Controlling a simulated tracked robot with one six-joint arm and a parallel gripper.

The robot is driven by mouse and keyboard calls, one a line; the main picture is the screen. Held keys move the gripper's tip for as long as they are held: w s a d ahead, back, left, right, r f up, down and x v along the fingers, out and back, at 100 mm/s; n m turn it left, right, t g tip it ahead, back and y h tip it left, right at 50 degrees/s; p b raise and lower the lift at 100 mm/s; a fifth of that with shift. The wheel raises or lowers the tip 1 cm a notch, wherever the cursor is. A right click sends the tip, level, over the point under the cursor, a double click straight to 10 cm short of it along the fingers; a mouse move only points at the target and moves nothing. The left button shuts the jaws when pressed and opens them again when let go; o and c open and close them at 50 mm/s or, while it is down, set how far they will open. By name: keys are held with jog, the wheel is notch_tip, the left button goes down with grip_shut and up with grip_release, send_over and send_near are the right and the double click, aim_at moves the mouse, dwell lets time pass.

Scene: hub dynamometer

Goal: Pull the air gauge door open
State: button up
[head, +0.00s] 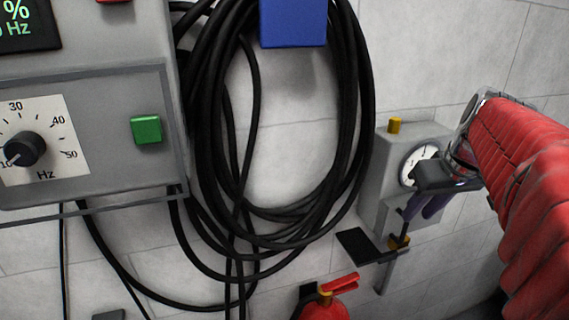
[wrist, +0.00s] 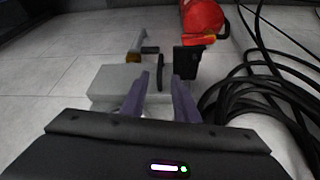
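The air gauge (head: 382,178) is a grey wall box with a round white dial (head: 415,160), right of the cable coil in the head view. In the wrist view its grey box (wrist: 112,82) lies ahead and left of centre. A thin black bar, seemingly the door handle (wrist: 161,66), shows between and beyond my fingertips. The door looks shut, but my gripper covers part of its front. My gripper (head: 418,212) has two purple fingers, apart and empty, in front of the box. It also shows in the wrist view (wrist: 160,84). I cannot tell whether the fingers touch the bar.
A black plate (head: 357,243) juts out by the box's lower left. A red extinguisher (head: 325,308) stands below. Thick black cables (head: 210,130) hang left under a blue holder (head: 293,22). A grey control panel (head: 100,110) is further left. A pipe runs below the box.

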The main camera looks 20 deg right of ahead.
aim_at(402, 240)
jog(key=x, duration=0.9)
jog(key=shift+f, duration=0.15)
grip_shut()
dwell(0.4)
jog(key=shift+s+d, duration=0.1)
